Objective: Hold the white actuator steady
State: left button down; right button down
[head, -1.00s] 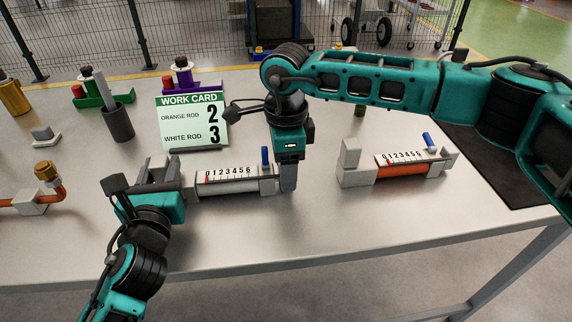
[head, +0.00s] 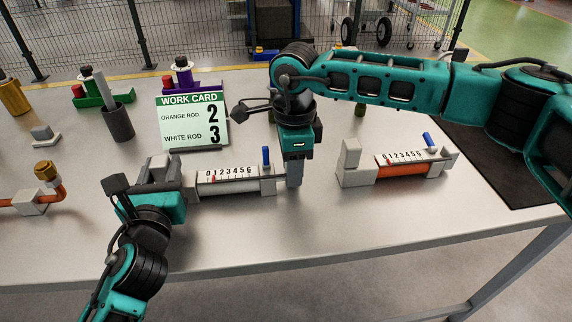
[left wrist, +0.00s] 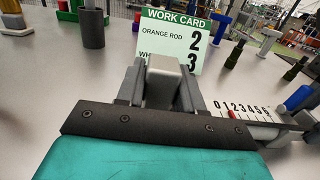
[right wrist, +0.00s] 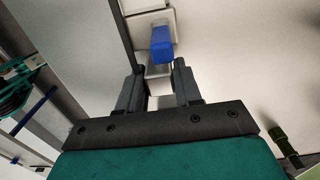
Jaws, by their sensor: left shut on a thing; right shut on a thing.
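The white actuator (head: 228,183) lies on the bench left of centre, with a scale of 0 to 6, a red pointer close to the 1 and a raised blue lever (head: 265,156). My left gripper (head: 163,170) is shut on the block at its left end, which also shows between the fingers in the left wrist view (left wrist: 163,80). My right gripper (head: 294,178) is shut at its right end; a pale end piece (right wrist: 159,88) shows between the fingers in the right wrist view. The work card (head: 194,121) behind reads orange rod 2, white rod 3.
The orange actuator (head: 400,171) stands to the right, its blue lever tilted. A grey cup (head: 119,123), a copper elbow pipe (head: 52,187) and coloured stands are at the left. A dark mat (head: 500,165) lies at the right. The front bench strip is clear.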

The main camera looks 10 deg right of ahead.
jog(key=d, duration=0.2)
jog(key=shift+d, duration=0.35)
pick_arm(q)
jog(key=shift+a, duration=0.1)
pick_arm(e)
jog(key=c, duration=0.8)
grip_release()
jog(key=shift+c, duration=0.2)
jog(key=shift+a, duration=0.1)
notch_tip(320, 180, up, 12)
